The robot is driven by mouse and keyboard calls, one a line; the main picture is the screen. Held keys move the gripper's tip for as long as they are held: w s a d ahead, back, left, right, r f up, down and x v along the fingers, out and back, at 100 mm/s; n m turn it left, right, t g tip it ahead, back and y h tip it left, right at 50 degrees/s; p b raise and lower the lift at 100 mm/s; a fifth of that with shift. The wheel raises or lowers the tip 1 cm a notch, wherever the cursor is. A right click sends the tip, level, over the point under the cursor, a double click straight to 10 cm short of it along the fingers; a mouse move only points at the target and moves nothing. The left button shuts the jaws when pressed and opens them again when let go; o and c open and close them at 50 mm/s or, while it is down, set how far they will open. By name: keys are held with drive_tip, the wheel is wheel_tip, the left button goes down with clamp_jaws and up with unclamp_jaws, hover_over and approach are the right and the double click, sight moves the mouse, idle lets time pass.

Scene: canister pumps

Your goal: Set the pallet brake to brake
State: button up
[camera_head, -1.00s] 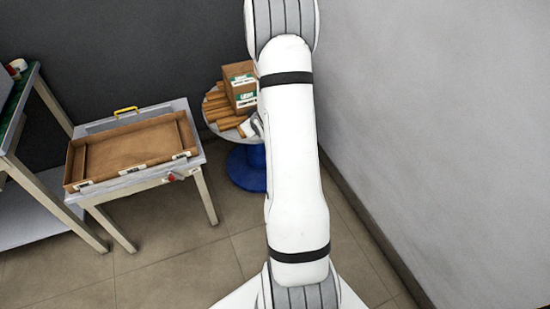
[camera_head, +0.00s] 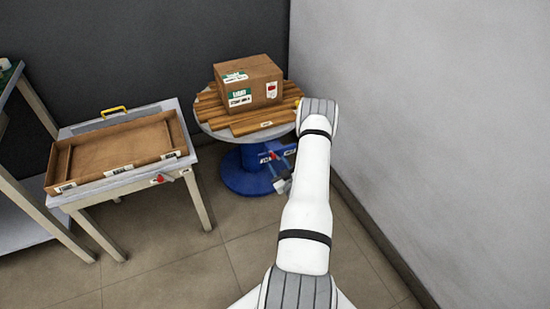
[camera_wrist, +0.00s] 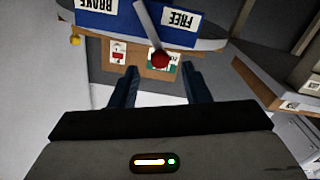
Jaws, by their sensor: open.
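The pallet brake is a grey lever (camera_wrist: 149,24) with a red knob (camera_wrist: 160,59), set on a blue panel (camera_wrist: 115,22) in the wrist view. That view is upside down. The panel carries a BRAKE label (camera_wrist: 97,5) on the left and a FREE label (camera_wrist: 181,18) on the right. The lever slants so its knob lies nearer the FREE side. My gripper (camera_wrist: 158,88) is open, with the knob ahead of and between its fingers, not visibly touching them. In the head view my gripper (camera_head: 281,184) is low beside the round pallet table (camera_head: 215,125), partly hidden by my arm.
A cardboard box (camera_head: 248,85) sits on wooden slats (camera_head: 262,118) atop the round table, which has a blue base (camera_head: 246,180). A side table (camera_head: 185,140) with a shallow brown tray (camera_head: 120,175) stands left. A grey wall (camera_head: 430,130) is close on the right.

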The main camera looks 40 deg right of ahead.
sight(274, 158)
drive_tip(key=x, duration=0.5)
clamp_jaws()
idle(0.4)
